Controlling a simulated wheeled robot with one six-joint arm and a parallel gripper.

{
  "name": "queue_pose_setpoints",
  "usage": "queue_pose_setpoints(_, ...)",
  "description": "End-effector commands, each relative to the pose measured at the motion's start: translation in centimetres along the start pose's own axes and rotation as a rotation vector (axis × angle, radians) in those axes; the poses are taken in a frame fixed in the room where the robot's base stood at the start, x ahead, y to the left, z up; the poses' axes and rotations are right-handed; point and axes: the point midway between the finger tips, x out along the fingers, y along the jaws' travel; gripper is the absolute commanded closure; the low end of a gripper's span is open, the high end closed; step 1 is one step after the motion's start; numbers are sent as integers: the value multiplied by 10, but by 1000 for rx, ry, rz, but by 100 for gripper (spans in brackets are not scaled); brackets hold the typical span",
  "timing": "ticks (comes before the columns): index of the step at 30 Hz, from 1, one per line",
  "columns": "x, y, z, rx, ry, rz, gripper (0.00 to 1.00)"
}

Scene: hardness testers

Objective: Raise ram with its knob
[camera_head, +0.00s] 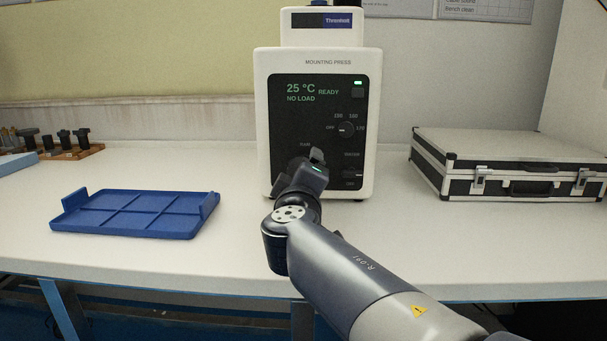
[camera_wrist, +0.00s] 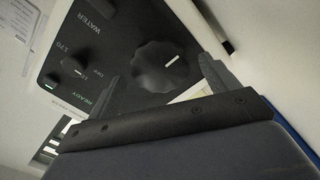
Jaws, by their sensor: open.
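The white mounting press (camera_head: 264,120) stands on the bench with a black front panel. Its display (camera_head: 305,92) reads 25 °C, READY, NO LOAD. The ram label (camera_head: 305,144) shows at the panel's lower left; in the head view my gripper hides the knob below it. In the wrist view a large dark ridged knob (camera_wrist: 160,66) with a white pointer line is plain to see. My gripper (camera_head: 307,161) is open in front of the panel. In the wrist view its two fingers (camera_wrist: 168,80) lie on either side of the knob; I cannot tell whether they touch it.
A smaller temperature knob (camera_head: 346,130) and a water control (camera_head: 352,175) sit on the panel's right side. A blue tray (camera_head: 135,213) lies to the left, a black-and-silver case (camera_head: 510,165) to the right. A wooden rack (camera_head: 75,152) stands at far left.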

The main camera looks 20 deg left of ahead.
Motion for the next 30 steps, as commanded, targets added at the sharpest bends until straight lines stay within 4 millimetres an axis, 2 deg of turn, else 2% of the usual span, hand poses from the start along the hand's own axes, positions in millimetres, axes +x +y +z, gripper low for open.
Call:
queue_pose_setpoints(6,-45,1,-2,0,5,-1,18)
queue_pose_setpoints(13,-78,0,-1,-1,4,-1,18)
queue_pose_setpoints(18,-86,0,0,0,1,0,18)
queue_pose_setpoints(30,-86,0,0,-6,-2,0,18)
